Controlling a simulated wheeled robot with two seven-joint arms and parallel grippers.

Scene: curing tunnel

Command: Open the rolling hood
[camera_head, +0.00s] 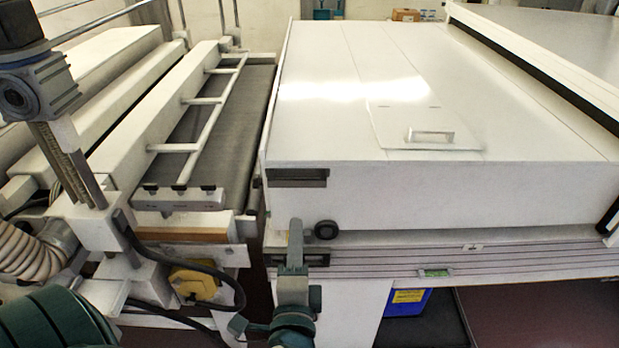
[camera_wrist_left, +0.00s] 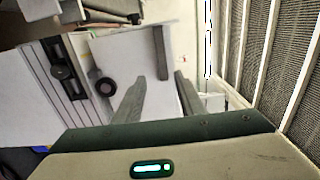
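The rolling hood (camera_head: 235,0) is not separately marked by colour; the large white box-shaped hood (camera_head: 400,90) fills the middle and right of the head view. A dark recessed handle (camera_head: 298,177) sits at its front left corner. It also shows as a grey bar in the left wrist view (camera_wrist_left: 161,52). My left gripper (camera_head: 296,226) is below this handle in the head view. In the left wrist view its fingers (camera_wrist_left: 158,75) are apart, with nothing between them, and the bar lies just beyond their tips. My right gripper is in neither view.
A black roller (camera_head: 326,229) is under the hood's front edge, close to my left gripper. A grey mesh conveyor (camera_head: 235,120) with a white frame lies to the left. A striped rail (camera_head: 480,262) runs below the hood. A blue box (camera_head: 407,302) stands underneath.

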